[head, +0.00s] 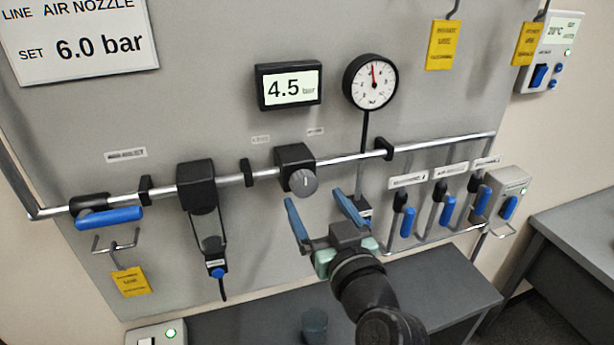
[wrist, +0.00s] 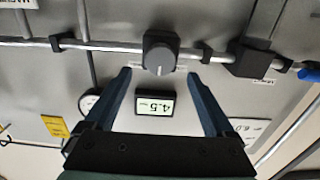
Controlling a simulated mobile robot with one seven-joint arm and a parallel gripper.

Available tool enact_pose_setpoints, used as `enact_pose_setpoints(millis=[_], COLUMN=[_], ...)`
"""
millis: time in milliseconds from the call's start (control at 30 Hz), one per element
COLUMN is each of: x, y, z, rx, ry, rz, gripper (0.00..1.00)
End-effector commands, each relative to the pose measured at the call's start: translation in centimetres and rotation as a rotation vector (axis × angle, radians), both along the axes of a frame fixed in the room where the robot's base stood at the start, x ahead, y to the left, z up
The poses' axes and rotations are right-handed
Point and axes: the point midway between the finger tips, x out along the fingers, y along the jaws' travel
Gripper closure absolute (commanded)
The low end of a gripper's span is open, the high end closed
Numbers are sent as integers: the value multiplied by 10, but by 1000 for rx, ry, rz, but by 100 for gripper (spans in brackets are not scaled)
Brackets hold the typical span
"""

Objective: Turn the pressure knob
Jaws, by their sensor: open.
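The pressure knob (head: 303,181) is a round grey knob with a pale mark, on the front of a black regulator block (head: 292,156) on the silver pipe. It also shows in the wrist view (wrist: 159,57), ahead of and between my fingers. My gripper (head: 315,208) is open and empty, its two blue fingers spread in front of the panel, below and right of the knob in the head view. The fingers do not appear to touch the knob. The digital display (head: 290,87) reads 4.5 bar. The set sign (head: 82,40) reads SET 6.0 bar.
A round gauge (head: 370,82) stands above the pipe. A blue-handled valve (head: 110,217) and black filter unit (head: 196,187) are at left. Several blue levers are at right. A grey bench (head: 450,290) with a dark cup (head: 315,325) lies below.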

Motion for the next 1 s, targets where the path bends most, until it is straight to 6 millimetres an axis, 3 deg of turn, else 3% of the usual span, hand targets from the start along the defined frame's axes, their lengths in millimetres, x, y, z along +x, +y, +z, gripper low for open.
enact_pose_setpoints(millis=[100,300,767,1000], x=[20,42,51,51], y=[7,14,17,16], z=[4,2,0,0], rx=[1,1,0,0], ry=[-1,-1,-1,-1], rz=[1,1,0,0], gripper=[11,11,11,54])
